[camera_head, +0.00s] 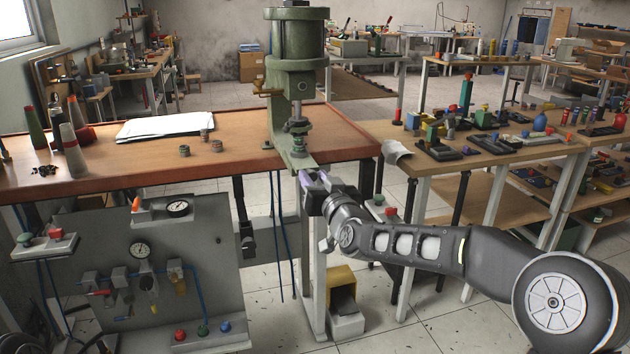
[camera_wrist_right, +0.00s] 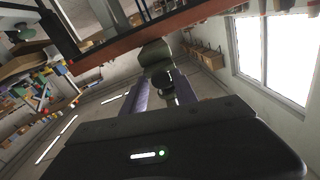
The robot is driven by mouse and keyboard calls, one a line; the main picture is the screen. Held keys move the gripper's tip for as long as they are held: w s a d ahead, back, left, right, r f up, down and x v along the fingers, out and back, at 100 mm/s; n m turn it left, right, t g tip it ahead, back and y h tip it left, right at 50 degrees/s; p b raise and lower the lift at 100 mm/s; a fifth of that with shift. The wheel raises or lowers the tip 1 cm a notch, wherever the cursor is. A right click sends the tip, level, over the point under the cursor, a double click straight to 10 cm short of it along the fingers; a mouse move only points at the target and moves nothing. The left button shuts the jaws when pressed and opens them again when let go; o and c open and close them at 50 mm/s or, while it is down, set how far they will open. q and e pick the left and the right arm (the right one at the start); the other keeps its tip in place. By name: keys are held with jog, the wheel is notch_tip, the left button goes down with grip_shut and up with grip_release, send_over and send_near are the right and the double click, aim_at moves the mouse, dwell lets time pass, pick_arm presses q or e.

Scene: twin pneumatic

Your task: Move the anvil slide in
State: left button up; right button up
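I cannot tell whether the fingers touch the knob. My left gripper is not in view.
The wooden bench (camera_head: 90,170) holds white papers (camera_head: 165,126), small round parts (camera_head: 216,146) and cones (camera_head: 72,150). A grey control panel (camera_head: 160,250) hangs below left. A side table (camera_head: 480,160) with coloured parts stands right. A yellow-covered pedal (camera_head: 342,290) is on the floor.

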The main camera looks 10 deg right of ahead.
jog(key=shift+o, duration=1.1)
jog(key=s, duration=0.7)
jog(key=shift+s+d+b, duration=0.35)
jog(key=shift+s+d, duration=0.05)
jog(key=shift+f, duration=0.1)
